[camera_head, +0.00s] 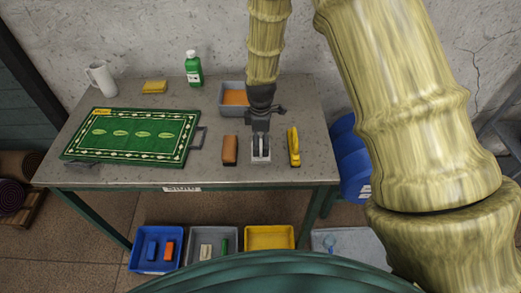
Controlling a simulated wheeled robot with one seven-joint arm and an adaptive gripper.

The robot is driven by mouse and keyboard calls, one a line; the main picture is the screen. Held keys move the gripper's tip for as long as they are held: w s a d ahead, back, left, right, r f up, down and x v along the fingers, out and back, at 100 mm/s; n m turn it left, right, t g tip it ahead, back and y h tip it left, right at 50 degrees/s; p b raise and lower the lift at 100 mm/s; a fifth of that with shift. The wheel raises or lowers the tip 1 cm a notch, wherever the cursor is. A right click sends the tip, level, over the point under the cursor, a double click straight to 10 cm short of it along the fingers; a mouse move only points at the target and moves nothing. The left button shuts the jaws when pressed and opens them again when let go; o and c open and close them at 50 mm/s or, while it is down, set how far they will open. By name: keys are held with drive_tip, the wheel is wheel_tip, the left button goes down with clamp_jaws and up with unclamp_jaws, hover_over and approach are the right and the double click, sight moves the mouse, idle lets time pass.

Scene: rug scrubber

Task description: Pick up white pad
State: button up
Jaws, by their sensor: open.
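A small whitish block (261,159), which looks like the white pad, lies on the grey tabletop near its front edge. It is between a brown block and a yellow-handled brush. My gripper (261,147) points down directly over it, with its dark fingers open around or just above the pad. The gripper hides much of the pad's upper part. I cannot tell whether the fingers touch it.
A brown block (230,150) stands close on the left and a yellow brush (294,147) on the right. A grey bin (229,86) with orange contents is behind. A green rug (150,120) lies at left. Coloured trays, including a yellow one (269,229), sit below.

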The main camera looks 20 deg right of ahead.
sight(261, 146)
drive_tip(key=shift+s+f+p, duration=0.15)
drive_tip(key=shift+f+p, duration=0.65)
drive_tip(key=shift+f, duration=1.35)
drive_tip(key=shift+c, duration=0.4)
drive_tip(key=c, duration=0.8)
